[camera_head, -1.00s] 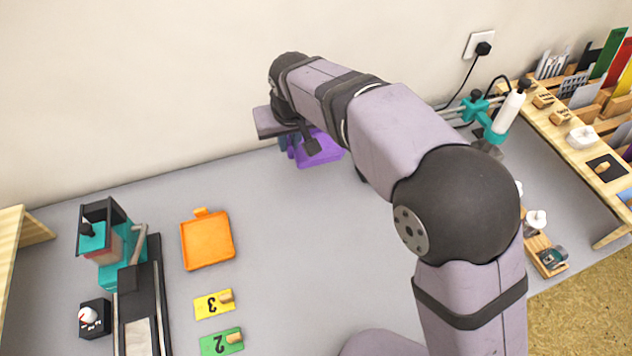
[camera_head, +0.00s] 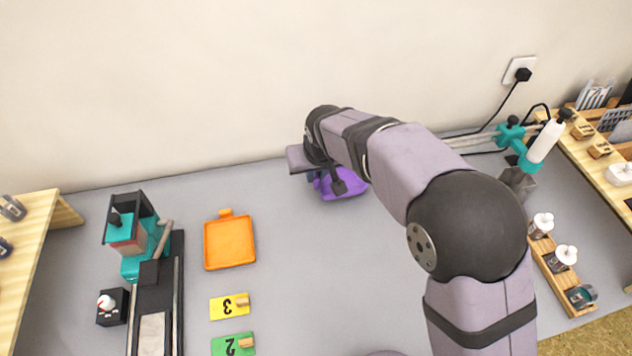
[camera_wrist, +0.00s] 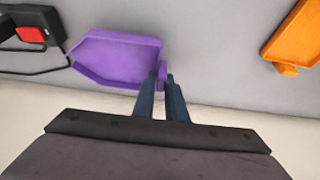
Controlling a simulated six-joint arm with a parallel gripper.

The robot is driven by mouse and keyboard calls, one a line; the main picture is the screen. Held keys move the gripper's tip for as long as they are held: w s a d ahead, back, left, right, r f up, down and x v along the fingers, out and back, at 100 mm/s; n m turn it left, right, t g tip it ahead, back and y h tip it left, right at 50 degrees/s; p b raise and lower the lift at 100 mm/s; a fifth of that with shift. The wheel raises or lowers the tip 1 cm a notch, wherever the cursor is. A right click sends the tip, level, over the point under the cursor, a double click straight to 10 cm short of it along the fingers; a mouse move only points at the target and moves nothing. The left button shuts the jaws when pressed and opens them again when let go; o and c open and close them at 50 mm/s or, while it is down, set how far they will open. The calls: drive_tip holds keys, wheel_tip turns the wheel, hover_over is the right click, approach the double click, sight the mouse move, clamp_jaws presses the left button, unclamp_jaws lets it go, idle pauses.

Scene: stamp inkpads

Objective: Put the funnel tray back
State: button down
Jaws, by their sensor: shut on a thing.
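The funnel tray is the purple tray with a tapered end; in the wrist view the purple tray (camera_wrist: 118,58) has its tab between my fingers. In the head view the purple tray (camera_head: 343,184) shows only in part, below my wrist and near the back wall. My gripper (camera_wrist: 163,88) is shut on the tray's tab. In the head view my gripper (camera_head: 314,177) is mostly hidden by my own arm. I cannot tell whether the tray touches the table.
An orange tray (camera_head: 229,243) lies left of centre, with yellow plate 3 (camera_head: 230,306) and green plate 2 (camera_head: 233,344) in front. A teal and black machine (camera_head: 132,238) stands at left. A teal stand with a white bottle (camera_head: 540,145) is at right. The middle table is clear.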

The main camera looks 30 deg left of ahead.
drive_tip(key=shift+f, duration=1.8)
drive_tip(key=shift+f, duration=0.1)
drive_tip(key=shift+f, duration=0.1)
drive_tip(key=c, duration=1.8)
unclamp_jaws()
drive_tip(key=shift+r, duration=0.3)
drive_tip(key=v, duration=1.2)
drive_tip(key=shift+f, duration=0.1)
